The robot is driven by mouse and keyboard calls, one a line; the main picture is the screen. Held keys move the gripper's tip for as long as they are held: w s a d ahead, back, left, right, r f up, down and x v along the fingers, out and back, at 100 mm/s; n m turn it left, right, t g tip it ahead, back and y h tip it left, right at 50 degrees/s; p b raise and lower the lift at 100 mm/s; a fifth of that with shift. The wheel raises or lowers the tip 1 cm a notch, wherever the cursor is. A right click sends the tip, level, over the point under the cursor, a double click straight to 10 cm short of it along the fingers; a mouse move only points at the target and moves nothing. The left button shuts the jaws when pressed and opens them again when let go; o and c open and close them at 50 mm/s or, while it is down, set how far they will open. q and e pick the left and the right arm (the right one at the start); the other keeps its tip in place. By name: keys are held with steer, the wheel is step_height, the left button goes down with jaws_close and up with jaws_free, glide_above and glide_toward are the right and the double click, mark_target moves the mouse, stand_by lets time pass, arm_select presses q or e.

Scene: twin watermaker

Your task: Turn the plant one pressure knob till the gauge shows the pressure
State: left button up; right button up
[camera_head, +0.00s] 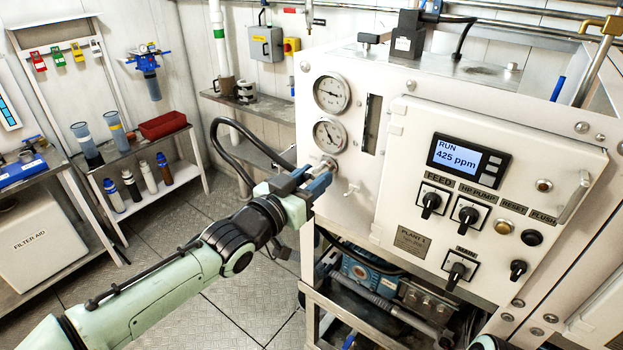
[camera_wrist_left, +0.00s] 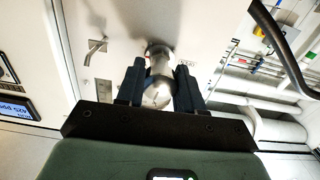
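The pressure knob (camera_head: 327,161) is a round silver knob on the white panel of plant one, below two round gauges. My left gripper (camera_head: 318,181) is at the knob, reaching in from the left. In the left wrist view the knob (camera_wrist_left: 159,82) lies between the two dark fingers of my left gripper (camera_wrist_left: 160,88). It fills the gap, and the fingers look shut on it. The upper gauge (camera_head: 331,92) and lower gauge (camera_head: 329,134) have white dials with dark needles; their figures are too small to read. My right gripper is not in view.
A small tap-like handle (camera_head: 352,189) sits right of the knob. The control door has a display (camera_head: 467,157) reading RUN 425 ppm, several black switches and a PLANT 1 plate (camera_head: 411,241). A black hose (camera_head: 240,140) curves behind my left arm. Shelves with bottles stand at left.

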arm_select(q)
steer(key=m, duration=0.5)
steer(key=shift+m+b, duration=0.3)
steer(key=shift+b, duration=0.05)
steer(key=o, duration=1)
steer(key=shift+o, duration=0.2)
steer(key=shift+a, duration=0.1)
steer(key=shift+s+a+r, duration=0.1)
steer(key=shift+s+a, duration=0.1)
steer(key=shift+s, duration=0.1)
steer(key=p+v, duration=0.2)
steer(key=v, duration=1)
steer(key=shift+s+a, duration=0.15)
steer(key=shift+s, duration=0.15)
